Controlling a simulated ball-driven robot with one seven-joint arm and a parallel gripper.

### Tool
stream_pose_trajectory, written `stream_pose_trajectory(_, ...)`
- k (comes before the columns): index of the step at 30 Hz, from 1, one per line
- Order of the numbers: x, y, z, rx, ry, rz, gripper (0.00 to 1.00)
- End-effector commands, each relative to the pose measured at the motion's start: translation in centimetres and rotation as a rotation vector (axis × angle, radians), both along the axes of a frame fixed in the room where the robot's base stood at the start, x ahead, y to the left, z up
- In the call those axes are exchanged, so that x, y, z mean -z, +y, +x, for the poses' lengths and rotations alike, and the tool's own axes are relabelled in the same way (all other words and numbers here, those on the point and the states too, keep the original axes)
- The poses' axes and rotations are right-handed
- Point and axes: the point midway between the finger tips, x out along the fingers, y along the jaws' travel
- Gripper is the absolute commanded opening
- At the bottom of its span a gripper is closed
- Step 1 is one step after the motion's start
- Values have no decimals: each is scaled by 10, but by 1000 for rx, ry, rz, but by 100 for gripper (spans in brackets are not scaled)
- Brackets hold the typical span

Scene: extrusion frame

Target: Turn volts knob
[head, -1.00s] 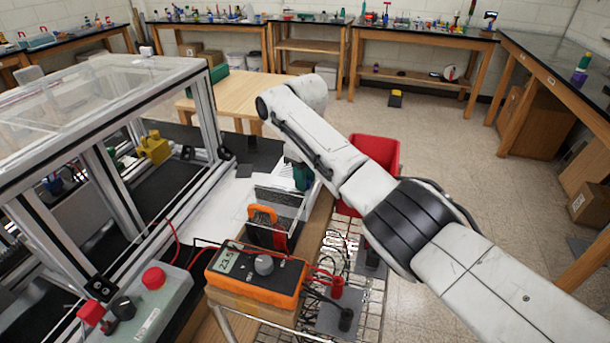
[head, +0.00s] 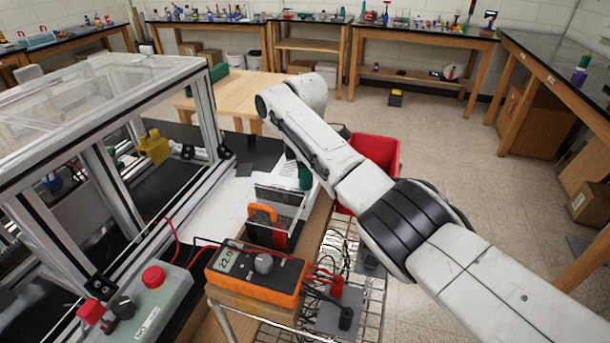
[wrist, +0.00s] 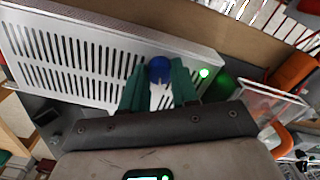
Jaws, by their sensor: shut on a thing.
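In the wrist view, a round blue knob (wrist: 158,68) sits on a light grey slotted panel (wrist: 70,62). My gripper (wrist: 157,88) has green fingers on either side of the blue knob and is shut on it. No label shows, so I cannot read whether it is the volts knob. In the head view, a green part of my gripper (head: 305,177) shows beside my arm; the knob and panel are hidden there. The orange multimeter (head: 280,285) has a lit display (head: 228,260) reading about 22.0.
A green lamp (wrist: 204,73) is lit right of the knob, with a dark green round part (wrist: 222,87) beside it. A clear-walled holder (head: 277,212) with an orange-handled tool stands behind the multimeter. A red bin (head: 378,155) stands beyond my arm. Red and black leads run around the multimeter.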

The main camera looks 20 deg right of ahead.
Motion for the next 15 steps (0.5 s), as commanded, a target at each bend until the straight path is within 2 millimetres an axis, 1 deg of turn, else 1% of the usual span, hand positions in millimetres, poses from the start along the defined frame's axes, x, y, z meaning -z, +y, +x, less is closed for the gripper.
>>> stream_pose_trajectory(6, -1, 1, 1, -72, -5, 2, 0)
stream_pose_trajectory(15, -2, 1, 1, -97, -5, 2, 0)
